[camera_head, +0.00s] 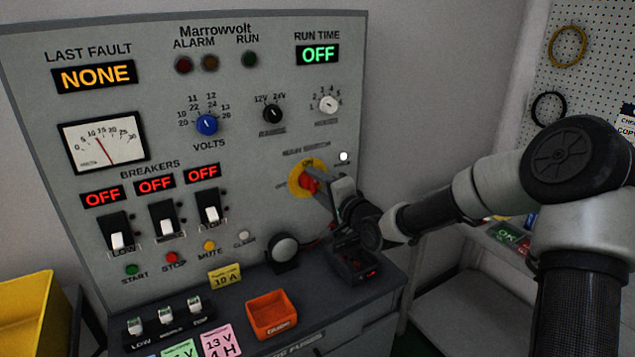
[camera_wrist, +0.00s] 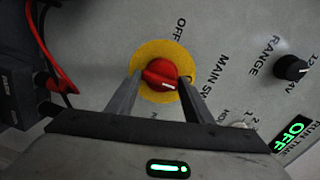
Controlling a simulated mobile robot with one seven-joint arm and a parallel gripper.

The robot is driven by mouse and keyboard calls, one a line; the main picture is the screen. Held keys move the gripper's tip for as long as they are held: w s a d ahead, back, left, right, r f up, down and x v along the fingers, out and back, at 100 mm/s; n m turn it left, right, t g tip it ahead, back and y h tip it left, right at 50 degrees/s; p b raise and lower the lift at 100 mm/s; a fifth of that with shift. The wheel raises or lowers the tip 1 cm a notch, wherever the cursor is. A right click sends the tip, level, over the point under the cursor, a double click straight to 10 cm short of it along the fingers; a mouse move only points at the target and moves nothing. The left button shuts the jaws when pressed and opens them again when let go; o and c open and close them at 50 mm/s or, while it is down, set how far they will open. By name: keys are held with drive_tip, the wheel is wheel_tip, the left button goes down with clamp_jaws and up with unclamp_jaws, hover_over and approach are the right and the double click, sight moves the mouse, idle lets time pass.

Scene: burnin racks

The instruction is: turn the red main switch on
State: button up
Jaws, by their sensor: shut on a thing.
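The red main switch (camera_head: 308,181) sits on a round yellow plate (camera_head: 294,183) at the right part of the grey panel. In the wrist view the red knob (camera_wrist: 160,74) is on its yellow plate (camera_wrist: 153,47), with the words OFF and MAIN SWITCH printed beside it. My gripper (camera_wrist: 160,80) has one finger on each side of the knob and is shut on it. In the head view my gripper (camera_head: 320,186) reaches the switch from the right and covers part of it. The run time display (camera_head: 317,55) reads OFF.
Several breakers (camera_head: 166,218) with red OFF displays are at the left of the panel. A blue volts knob (camera_head: 206,124) is above. An orange bin (camera_head: 271,314) stands on the ledge below, and a black device (camera_head: 354,262) with red cables is under my gripper.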

drive_tip(key=shift+a+r, duration=0.1)
drive_tip(key=shift+r, duration=0.15)
drive_tip(key=o, duration=0.8)
drive_tip(key=shift+o, duration=0.2)
drive_tip(key=shift+f, duration=0.1)
drive_tip(key=shift+s, duration=0.1)
drive_tip(key=p+v, duration=0.1)
drive_tip(key=v, duration=1.6)
drive_tip(key=shift+p, duration=0.3)
drive_tip(key=shift+s+f, duration=0.1)
